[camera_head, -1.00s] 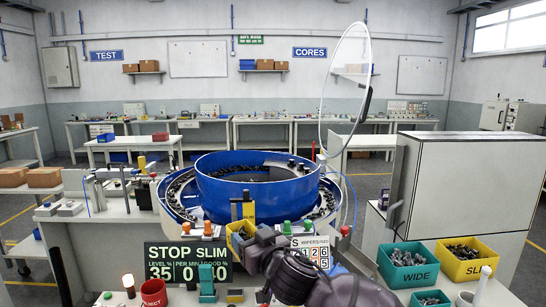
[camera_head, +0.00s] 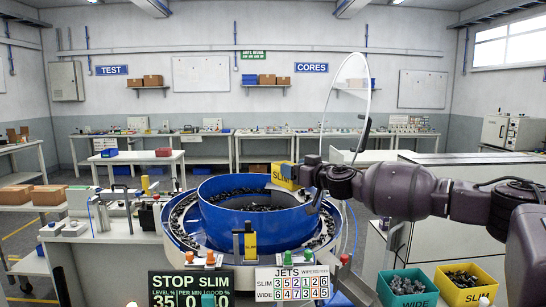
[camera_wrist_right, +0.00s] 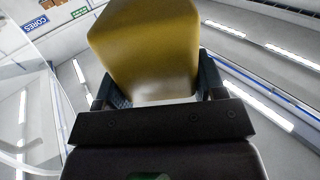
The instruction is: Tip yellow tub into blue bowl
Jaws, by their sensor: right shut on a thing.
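My right gripper (camera_head: 307,174) is shut on a yellow tub (camera_head: 284,177) and holds it above the right back part of the blue bowl (camera_head: 243,228). The tub looks tilted in the head view; its open mouth and contents are hidden. In the right wrist view the tub (camera_wrist_right: 148,45) fills the upper middle, between the two fingers (camera_wrist_right: 158,92). The bowl holds many dark small parts (camera_head: 262,199), spread over its floor. I see no parts falling. My left gripper is not in view.
A teal tub marked WIDE (camera_head: 381,290) and another yellow tub (camera_head: 440,284) stand at the lower right, both holding parts. A clear round cover (camera_head: 345,105) stands raised behind the bowl. A sensor post (camera_head: 250,242) stands at the bowl's front.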

